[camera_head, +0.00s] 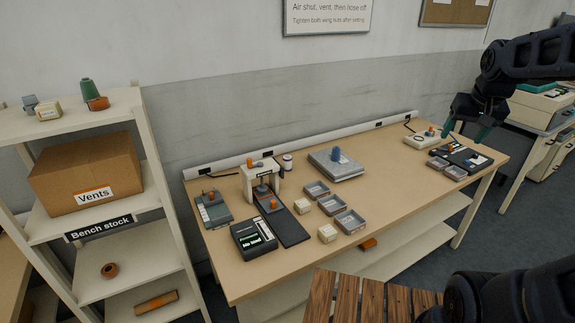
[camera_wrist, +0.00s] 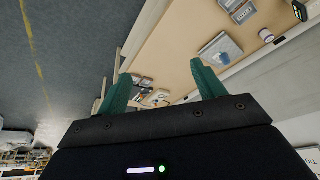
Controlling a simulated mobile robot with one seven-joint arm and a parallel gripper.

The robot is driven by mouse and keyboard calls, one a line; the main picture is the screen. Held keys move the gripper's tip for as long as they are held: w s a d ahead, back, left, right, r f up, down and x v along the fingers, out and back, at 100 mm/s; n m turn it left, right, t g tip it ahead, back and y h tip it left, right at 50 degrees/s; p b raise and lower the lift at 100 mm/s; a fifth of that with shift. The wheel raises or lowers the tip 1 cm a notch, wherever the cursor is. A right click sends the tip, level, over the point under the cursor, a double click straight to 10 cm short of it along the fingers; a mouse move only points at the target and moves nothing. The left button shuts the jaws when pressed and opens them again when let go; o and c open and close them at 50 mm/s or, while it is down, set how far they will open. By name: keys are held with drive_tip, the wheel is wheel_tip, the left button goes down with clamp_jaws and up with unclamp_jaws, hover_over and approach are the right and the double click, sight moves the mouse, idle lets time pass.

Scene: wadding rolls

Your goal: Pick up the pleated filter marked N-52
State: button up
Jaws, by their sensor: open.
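No marking N-52 is legible in either view, so I cannot tell which thing is the pleated filter. Two small cream blocks, one farther back (camera_head: 302,206) and one nearer (camera_head: 327,233), sit beside the grey trays on the workbench (camera_head: 385,175). A blue object (camera_head: 336,155) rests on a grey slab (camera_head: 345,172) at mid-bench; it also shows in the wrist view (camera_wrist: 228,48). My gripper (camera_head: 467,129) is open and appears empty, at the bench's right end. Its teal fingers are spread in the wrist view (camera_wrist: 160,72).
Grey trays (camera_head: 350,222) stand at mid-bench. A press (camera_head: 262,180) and a black case (camera_head: 254,240) stand at left. The left shelf holds a Vents box (camera_head: 85,172). A slatted wooden surface (camera_head: 372,300) is in front.

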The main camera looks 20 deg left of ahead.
drive_tip(key=w+a, duration=0.5)
drive_tip(key=w, duration=0.4)
drive_tip(key=w+a, duration=0.6)
drive_tip(key=w, duration=0.2)
drive_tip(key=n, duration=0.2)
hover_over(287, 158)
drive_tip(key=s, duration=0.2)
wheel_tip(287, 158, down, 32)
drive_tip(key=shift+y, duration=0.3)
drive_tip(key=x, duration=0.6)
drive_tip(key=d+x, duration=0.1)
drive_tip(key=x, duration=0.3)
drive_tip(key=shift+s+a+f, duration=0.1)
drive_tip(key=shift+f, duration=0.15)
drive_tip(key=c, duration=1.1)
